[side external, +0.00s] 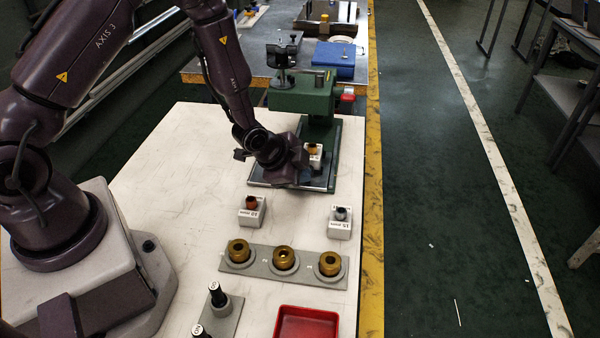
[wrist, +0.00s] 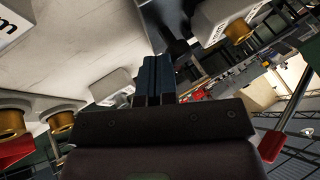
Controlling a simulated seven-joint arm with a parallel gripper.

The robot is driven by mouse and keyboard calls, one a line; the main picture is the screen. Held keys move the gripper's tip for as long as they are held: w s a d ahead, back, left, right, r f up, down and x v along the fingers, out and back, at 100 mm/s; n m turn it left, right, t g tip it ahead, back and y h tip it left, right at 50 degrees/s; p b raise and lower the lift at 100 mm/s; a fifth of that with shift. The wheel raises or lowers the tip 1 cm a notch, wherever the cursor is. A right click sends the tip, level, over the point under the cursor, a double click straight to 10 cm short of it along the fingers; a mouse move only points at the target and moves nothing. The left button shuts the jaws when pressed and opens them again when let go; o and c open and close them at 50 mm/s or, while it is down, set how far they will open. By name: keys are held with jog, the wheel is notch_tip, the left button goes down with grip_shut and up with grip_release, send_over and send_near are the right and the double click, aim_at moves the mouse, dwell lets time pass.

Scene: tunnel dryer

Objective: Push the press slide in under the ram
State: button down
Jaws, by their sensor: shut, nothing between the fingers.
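The green press (side external: 303,97) stands at the far end of the white table, its ram head over a dark base (side external: 333,135). The press slide appears to be the flat dark plate with pale edges (side external: 262,182) in front of the head; my arm partly covers it. A white block with an orange-brown piece (side external: 314,162) sits at that plate, out in front of the head. My gripper (wrist: 158,65) is shut and empty, its two dark fingers together. In the side view it is low over the plate, left of the block; its fingertips are hidden, and I cannot tell whether they touch anything.
Two labelled white blocks (side external: 251,217) (side external: 340,229) stand nearer the camera. A grey rack (side external: 262,266) holds three brass rings. A red tray (side external: 306,322) and black-handled tools (side external: 217,296) lie at the front. The table's left middle is clear.

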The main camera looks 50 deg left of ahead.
aim_at(307, 145)
jog(key=w+a, duration=0.8)
jog(key=shift+w+a, duration=0.15)
jog(key=shift+a, duration=0.05)
jog(key=s+d, duration=0.1)
jog(key=s, duration=0.1)
jog(key=s+d+r, duration=0.1)
jog(key=s, duration=0.1)
jog(key=shift+d, duration=0.35)
jog(key=s+a+r+n+g+y, duration=0.15)
jog(key=s+r+n+g, duration=0.35)
jog(key=s+r, duration=0.8)
jog(key=s+d+r+n+t, duration=0.1)
jog(key=s+d+r+n, duration=0.1)
jog(key=s+r, duration=0.4)
jog(key=s+d+r+n+t+h, duration=0.1)
jog(key=s+d+r, duration=0.4)
jog(key=r, duration=0.5)
jog(key=shift+s+d+r+n+t, duration=0.2)
jog(key=shift+s+n+t, duration=0.55)
jog(key=shift+s, duration=0.4)
